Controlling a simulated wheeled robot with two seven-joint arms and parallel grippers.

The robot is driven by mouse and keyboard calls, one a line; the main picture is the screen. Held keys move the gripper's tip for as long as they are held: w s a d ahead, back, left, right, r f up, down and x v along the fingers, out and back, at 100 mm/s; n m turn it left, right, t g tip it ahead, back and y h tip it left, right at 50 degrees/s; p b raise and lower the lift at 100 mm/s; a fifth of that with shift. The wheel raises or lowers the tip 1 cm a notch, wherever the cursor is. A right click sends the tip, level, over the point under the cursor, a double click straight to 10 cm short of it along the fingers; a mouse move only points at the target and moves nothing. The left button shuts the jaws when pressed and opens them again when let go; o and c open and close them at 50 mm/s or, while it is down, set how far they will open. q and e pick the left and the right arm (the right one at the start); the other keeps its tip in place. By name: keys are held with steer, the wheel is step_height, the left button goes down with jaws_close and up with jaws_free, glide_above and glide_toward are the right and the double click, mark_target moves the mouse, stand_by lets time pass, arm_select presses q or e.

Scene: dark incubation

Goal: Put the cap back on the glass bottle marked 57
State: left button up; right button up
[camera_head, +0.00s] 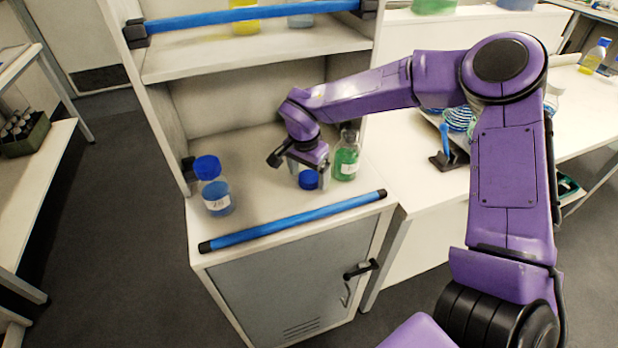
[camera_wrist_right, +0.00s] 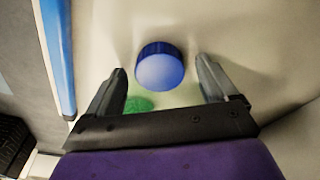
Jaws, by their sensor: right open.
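A blue cap (camera_head: 308,180) shows just below my right gripper (camera_head: 299,167), near the front of the cabinet top. In the right wrist view the cap (camera_wrist_right: 160,66) lies between the two open fingers, with a gap on each side. An uncapped glass bottle with green liquid (camera_head: 345,158) stands upright just right of the gripper. Its label is too small to read. Another bottle (camera_head: 214,187), with blue liquid and a blue cap, stands at the left; its label seems to read 20. My left gripper is out of view.
A blue rail (camera_head: 293,220) runs along the front edge of the cabinet top. A shelf (camera_head: 255,55) with another blue bar hangs above. A bench (camera_head: 400,150) with a blue-handled tool (camera_head: 446,145) stands at the right. The surface between the capped bottle and the gripper is clear.

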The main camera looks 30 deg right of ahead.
mark_target(310, 175)
steer(key=c, duration=1.1)
steer(key=shift+r, duration=0.15)
steer(key=shift+r, duration=0.25)
step_height(310, 175, up, 3)
steer(key=shift+f, duration=0.2)
steer(key=s+a+r, duration=0.1)
steer(key=s+r, duration=0.2)
steer(key=s, duration=0.1)
steer(key=s+a+r+b, duration=0.1)
steer(key=s+r, duration=0.2)
steer(key=s, duration=0.2)
steer(key=s+a+r+b, duration=0.1)
steer(key=s+r, duration=0.2)
steer(key=s, duration=0.1)
steer(key=shift+s+a+r, duration=0.3)
steer(key=shift+r, duration=0.05)
